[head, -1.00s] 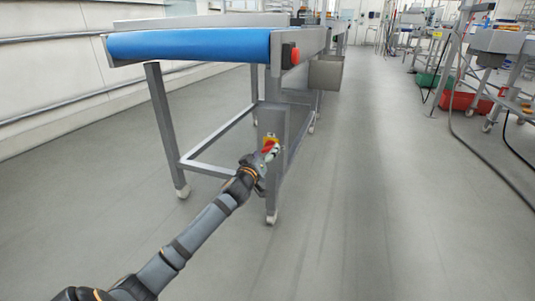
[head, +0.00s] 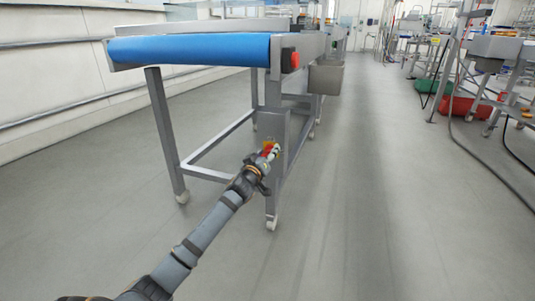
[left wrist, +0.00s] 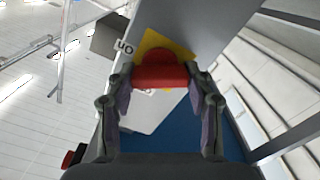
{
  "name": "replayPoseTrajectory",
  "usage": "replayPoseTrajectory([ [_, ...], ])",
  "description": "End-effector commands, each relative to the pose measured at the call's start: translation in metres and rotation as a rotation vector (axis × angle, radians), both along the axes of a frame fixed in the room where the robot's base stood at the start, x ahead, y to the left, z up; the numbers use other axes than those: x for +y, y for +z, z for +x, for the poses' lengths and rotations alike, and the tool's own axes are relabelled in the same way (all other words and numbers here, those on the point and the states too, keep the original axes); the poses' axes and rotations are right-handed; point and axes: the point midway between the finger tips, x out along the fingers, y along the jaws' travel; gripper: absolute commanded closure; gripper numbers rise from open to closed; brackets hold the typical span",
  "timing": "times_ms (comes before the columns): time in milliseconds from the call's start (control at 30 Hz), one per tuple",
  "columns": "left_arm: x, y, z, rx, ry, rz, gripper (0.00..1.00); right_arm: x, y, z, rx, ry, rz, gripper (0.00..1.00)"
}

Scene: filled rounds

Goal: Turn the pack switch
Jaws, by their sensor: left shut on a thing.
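The pack switch has a red handle (left wrist: 160,76) on a yellow plate (left wrist: 178,42), fixed to a grey box (head: 272,127) on the leg of a conveyor. In the left wrist view the handle lies crosswise between the two fingertips. My left gripper (head: 266,158) is shut on the red handle, one finger at each end of it. A label reading "on" (left wrist: 124,47) shows beside the yellow plate. In the head view the gripper partly hides the switch. My right gripper is not in view.
The conveyor has a blue belt (head: 190,49) and a red button (head: 290,60) at its end. Its legs stand on casters. A grey bin (head: 326,76) hangs behind. Red (head: 462,107) and green crates and hoses are at the right. The middle floor is clear.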

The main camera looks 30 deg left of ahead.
Motion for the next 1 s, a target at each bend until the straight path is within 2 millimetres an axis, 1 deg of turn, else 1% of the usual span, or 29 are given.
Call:
replayPoseTrajectory([
  [167,0.000,0.002,0.000,0.008,-0.001,0.028,0.79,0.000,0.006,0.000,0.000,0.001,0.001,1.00],
  [267,0.000,0.004,0.000,0.017,0.000,0.069,0.79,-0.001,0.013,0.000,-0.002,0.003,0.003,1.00],
  [500,-0.001,0.005,0.000,0.055,0.000,0.224,0.79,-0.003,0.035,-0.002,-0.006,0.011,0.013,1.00],
  [700,-0.001,0.004,0.001,0.086,0.001,0.357,0.79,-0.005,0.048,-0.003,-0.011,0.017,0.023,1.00],
  [1000,-0.002,0.003,0.001,0.115,0.001,0.489,0.79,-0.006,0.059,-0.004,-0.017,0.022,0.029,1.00],
])
